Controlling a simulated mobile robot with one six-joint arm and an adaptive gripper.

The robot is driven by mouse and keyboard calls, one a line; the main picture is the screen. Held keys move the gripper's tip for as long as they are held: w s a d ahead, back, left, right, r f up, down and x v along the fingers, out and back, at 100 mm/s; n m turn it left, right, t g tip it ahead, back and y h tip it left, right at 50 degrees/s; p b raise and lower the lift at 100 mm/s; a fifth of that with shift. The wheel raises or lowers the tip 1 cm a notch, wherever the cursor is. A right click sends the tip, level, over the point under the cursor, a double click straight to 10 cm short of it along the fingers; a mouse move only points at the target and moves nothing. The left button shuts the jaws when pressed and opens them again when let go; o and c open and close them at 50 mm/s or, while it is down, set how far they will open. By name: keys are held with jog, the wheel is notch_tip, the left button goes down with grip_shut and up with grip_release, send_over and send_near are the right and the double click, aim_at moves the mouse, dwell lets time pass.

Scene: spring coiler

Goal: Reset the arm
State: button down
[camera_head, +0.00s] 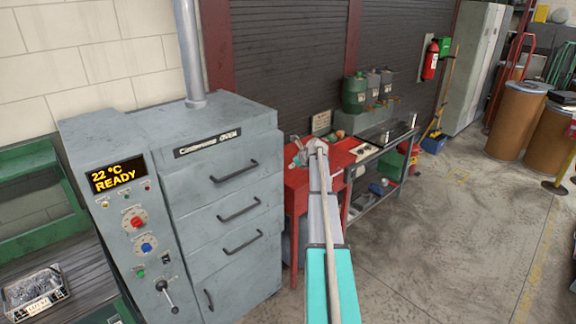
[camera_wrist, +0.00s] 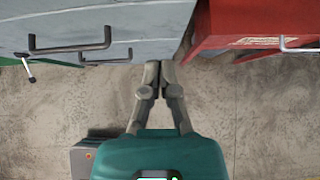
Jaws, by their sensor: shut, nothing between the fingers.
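My gripper (camera_wrist: 160,66) shows in the middle of the wrist view, with its two grey fingers together at the tips and nothing between them. It hangs over the concrete floor, near the gap between the grey oven's front and a red cabinet. In the head view my arm stretches forward from the bottom, right of the oven. The gripper is hard to make out there.
The grey oven (camera_head: 226,190) has several handled drawers and a display reading 22 °C READY. A red cabinet (camera_head: 296,196) and a workbench (camera_head: 370,155) stand beyond it. A bin of metal parts (camera_head: 36,292) sits at left. Open floor (camera_head: 455,235) lies to the right.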

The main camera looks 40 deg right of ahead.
dwell(0.3)
jog(key=s+a+f+n+g+y+b, duration=0.1)
jog(key=s+a+f+n+b, duration=0.15)
jog(key=a+n, duration=0.6)
jog(key=s+a+f+n+g+b, duration=0.1)
jog(key=s+a+f+n+g, duration=0.15)
jog(key=a, duration=1.15)
jog(key=s+a+f+n+g+y+b, duration=0.1)
jog(key=s+a+f+n, duration=0.15)
jog(key=a+n, duration=0.65)
jog(key=s+a+f+n+g+h+b, duration=0.1)
jog(key=s+a+f+n+g+b, duration=0.1)
jog(key=s+a+n, duration=0.5)
jog(key=s+a+f+n+g+h+b, duration=0.1)
jog(key=s+a+f+n, duration=0.4)
jog(key=s+a, duration=0.8)
jog(key=a+n+g+b, duration=0.1)
jog(key=a+n, duration=0.2)
jog(key=a, duration=0.3)
jog(key=shift+s+n+b, duration=0.15)
jog(key=shift+n+b, duration=0.15)
jog(key=shift+d+g, duration=0.1)
jog(key=shift+g, duration=0.15)
